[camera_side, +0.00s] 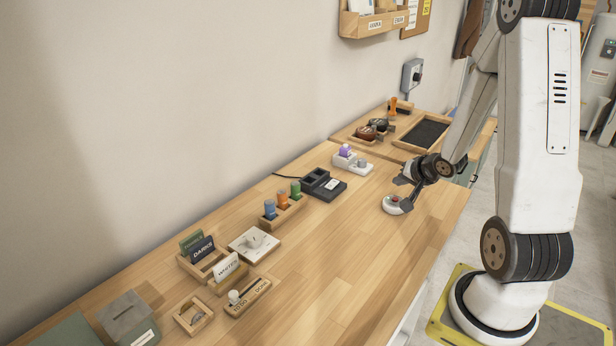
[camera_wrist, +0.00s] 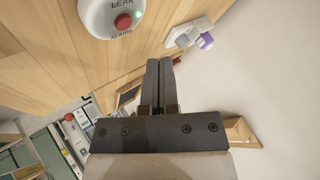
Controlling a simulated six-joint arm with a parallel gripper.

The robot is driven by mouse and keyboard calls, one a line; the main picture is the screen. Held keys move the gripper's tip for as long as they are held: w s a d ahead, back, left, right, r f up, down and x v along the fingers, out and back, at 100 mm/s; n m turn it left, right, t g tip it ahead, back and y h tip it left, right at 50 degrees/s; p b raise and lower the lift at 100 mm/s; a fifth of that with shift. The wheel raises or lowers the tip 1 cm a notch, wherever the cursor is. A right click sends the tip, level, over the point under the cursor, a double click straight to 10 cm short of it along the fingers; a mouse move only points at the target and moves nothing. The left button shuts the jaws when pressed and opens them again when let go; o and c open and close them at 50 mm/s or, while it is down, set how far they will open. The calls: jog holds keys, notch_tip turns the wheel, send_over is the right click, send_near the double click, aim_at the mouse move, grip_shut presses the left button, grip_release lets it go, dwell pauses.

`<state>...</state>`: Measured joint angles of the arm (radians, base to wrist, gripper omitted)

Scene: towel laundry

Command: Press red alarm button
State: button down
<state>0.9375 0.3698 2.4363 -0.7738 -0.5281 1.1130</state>
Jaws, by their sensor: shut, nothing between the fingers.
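The red alarm button (camera_wrist: 123,22) shows in the wrist view at the top, set in a round white housing (camera_wrist: 100,12) with a small green light and partly cut-off lettering. In the side view the white housing (camera_side: 390,207) sits on the wooden bench; the button cannot be made out there, with my gripper close over it. My gripper (camera_side: 407,204) is shut and empty. In the wrist view its fingertips (camera_wrist: 160,62) appear below and right of the button, apart from it in the picture. The exact gap cannot be told.
A white base with a purple knob (camera_side: 345,150) and a grey knob (camera_side: 362,163) stands behind the housing. A dark charger-like block (camera_side: 323,186) and several coloured cylinders in a wooden rack (camera_side: 289,211) lie to the left. The bench front (camera_side: 390,270) is clear.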

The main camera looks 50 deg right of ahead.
aim_at(397, 202)
jog(key=shift+r, duration=1.55)
